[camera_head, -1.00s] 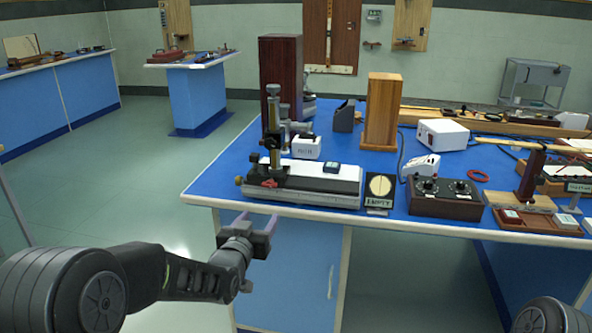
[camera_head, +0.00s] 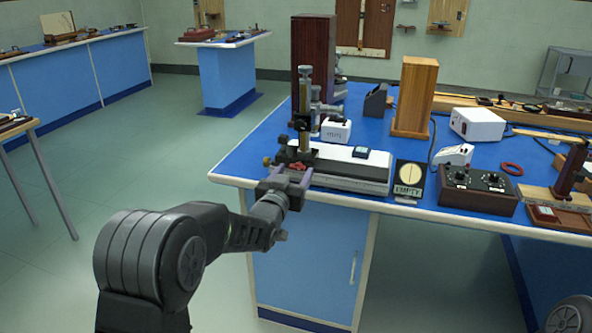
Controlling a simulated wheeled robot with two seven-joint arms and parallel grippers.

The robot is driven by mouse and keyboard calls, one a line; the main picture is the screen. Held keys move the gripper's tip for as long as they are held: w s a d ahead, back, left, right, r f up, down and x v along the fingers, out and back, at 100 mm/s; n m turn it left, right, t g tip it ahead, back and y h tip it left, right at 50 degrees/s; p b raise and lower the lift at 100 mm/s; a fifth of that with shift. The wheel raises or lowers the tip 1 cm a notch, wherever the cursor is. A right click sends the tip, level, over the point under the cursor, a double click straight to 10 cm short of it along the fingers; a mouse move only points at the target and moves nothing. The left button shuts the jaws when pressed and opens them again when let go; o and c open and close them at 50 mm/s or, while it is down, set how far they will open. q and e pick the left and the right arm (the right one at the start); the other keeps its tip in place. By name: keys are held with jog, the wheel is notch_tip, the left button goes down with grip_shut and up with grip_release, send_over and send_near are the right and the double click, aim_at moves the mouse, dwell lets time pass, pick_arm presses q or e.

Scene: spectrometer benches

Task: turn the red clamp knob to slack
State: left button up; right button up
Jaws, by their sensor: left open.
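The red clamp knob (camera_head: 297,167) sits low on the front of the upright brass and black instrument (camera_head: 304,110), at the left end of a white-topped bench unit (camera_head: 345,168) near the table's front edge. A small brass knob (camera_head: 267,161) sticks out just left of it. My left gripper (camera_head: 291,177) is open, in front of the table edge and just below the red knob in the picture. Its fingers point towards the instrument. I cannot tell whether a finger touches the knob. My right gripper is out of view.
A card reading EMPTY (camera_head: 408,180) and a dark control box (camera_head: 477,190) stand right of the unit. A dark wooden box (camera_head: 312,55) and a lighter one (camera_head: 414,95) stand behind.

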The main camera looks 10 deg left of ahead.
pick_arm(q)
jog(key=shift+w, duration=0.95)
jog(key=shift+c, duration=0.2)
grip_shut()
